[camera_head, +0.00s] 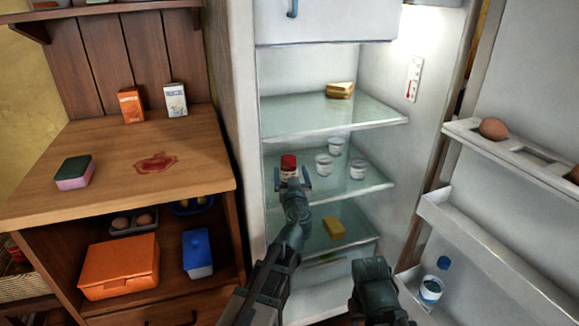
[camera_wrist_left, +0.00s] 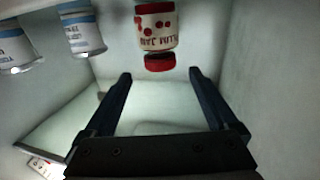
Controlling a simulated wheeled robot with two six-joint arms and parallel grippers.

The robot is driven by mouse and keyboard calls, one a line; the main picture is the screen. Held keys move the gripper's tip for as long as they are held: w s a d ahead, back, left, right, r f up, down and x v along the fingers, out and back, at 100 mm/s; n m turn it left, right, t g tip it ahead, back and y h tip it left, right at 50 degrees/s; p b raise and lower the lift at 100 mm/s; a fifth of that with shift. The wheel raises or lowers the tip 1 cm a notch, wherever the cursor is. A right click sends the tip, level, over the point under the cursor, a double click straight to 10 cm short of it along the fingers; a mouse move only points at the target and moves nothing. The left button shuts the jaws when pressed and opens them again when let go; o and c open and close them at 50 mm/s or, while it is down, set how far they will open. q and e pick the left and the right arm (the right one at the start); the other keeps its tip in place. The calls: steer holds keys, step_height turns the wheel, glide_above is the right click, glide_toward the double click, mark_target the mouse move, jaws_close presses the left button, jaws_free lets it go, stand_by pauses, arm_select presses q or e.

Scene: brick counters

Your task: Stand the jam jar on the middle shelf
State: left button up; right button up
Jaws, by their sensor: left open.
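The plum jam jar (camera_head: 288,168), with a red lid and white label, stands upright at the left of the middle fridge shelf (camera_head: 345,194). In the left wrist view the jar (camera_wrist_left: 155,28) looks upside down, lid lowest. My left gripper (camera_head: 292,182) is open in front of the jar. In the wrist view its fingers (camera_wrist_left: 160,74) are spread apart, with the jar just beyond the tips, lined up with the gap and seemingly clear of both. My dark right arm shows at the bottom of the head view, its fingers out of sight.
White pots (camera_head: 324,166) stand right of the jar on the same shelf. A yellow block (camera_head: 340,90) lies on the shelf above, another (camera_head: 334,228) below. The open fridge door (camera_head: 490,215) is at the right, with an egg and a bottle. A wooden counter (camera_head: 110,190) stands left.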

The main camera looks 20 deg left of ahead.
arm_select(q)
steer(key=v, duration=0.7)
steer(key=s+d+f+m+g, duration=0.2)
steer(key=s+f+g, duration=0.85)
steer(key=f, duration=0.55)
steer(key=s+d+f+m+g+h, duration=0.2)
steer(key=s+d+f+m+g, duration=0.1)
steer(key=s+d, duration=0.2)
steer(key=s+d+f+m+g+h, duration=0.3)
steer(key=s+d, duration=0.2)
steer(key=s, duration=0.4)
steer(key=shift+d, duration=0.4)
